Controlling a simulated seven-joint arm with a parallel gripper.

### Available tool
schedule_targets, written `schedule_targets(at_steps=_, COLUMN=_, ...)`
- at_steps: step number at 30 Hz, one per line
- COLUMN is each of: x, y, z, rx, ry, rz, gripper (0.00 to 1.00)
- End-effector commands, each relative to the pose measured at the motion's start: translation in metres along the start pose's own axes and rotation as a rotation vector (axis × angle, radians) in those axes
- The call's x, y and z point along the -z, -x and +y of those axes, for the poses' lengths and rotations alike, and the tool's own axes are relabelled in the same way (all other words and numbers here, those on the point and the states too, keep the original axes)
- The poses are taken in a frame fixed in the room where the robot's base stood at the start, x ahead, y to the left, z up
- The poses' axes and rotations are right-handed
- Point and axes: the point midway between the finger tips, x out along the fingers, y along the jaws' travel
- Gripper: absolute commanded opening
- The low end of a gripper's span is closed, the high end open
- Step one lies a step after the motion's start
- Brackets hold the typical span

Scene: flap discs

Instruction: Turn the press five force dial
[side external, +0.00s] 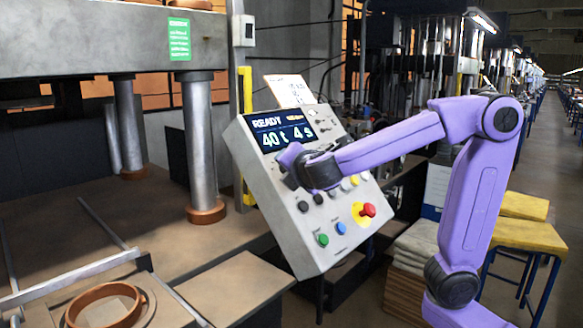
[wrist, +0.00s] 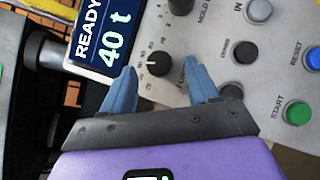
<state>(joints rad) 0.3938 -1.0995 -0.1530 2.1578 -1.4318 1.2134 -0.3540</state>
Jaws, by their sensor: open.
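The control panel (side external: 285,220) is a tilted grey box with a lit display (side external: 283,133) reading READY, 40 t and 4 s. In the wrist view, a black dial (wrist: 158,65) with a white pointer mark and a printed number scale sits below the 40 t readout. My gripper (wrist: 160,67) is open, with its blue fingertips on either side of this dial. Gaps show between the dial and both fingers; contact is not visible. In the side view my gripper (side external: 290,160) is at the panel face just under the display and hides the dial.
Close by on the panel are another black knob (wrist: 181,5), a black button (wrist: 244,52), a green START button (wrist: 298,112) and a blue RESET button (wrist: 314,58). A red emergency knob (side external: 367,210) sticks out lower right. The press column (side external: 201,140) stands left.

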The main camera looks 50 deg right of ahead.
Motion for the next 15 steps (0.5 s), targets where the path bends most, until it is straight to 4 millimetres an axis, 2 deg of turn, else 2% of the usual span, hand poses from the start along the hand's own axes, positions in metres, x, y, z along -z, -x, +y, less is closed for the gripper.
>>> schedule_targets(at_steps=4, x=-0.0004, y=-0.0093, z=-0.0001, rx=0.000, ry=-0.001, rz=-0.001, gripper=0.59)
schedule_targets(at_steps=13, x=-0.0002, y=-0.0108, z=0.0001, rx=-0.001, ry=-0.001, rz=0.000, gripper=0.59)
schedule_targets(at_steps=14, x=-0.0002, y=-0.0107, z=0.0001, rx=-0.001, ry=-0.001, rz=0.000, gripper=0.53)
schedule_targets(at_steps=15, x=-0.0002, y=-0.0107, z=0.0001, rx=-0.001, ry=-0.001, rz=0.000, gripper=0.40)
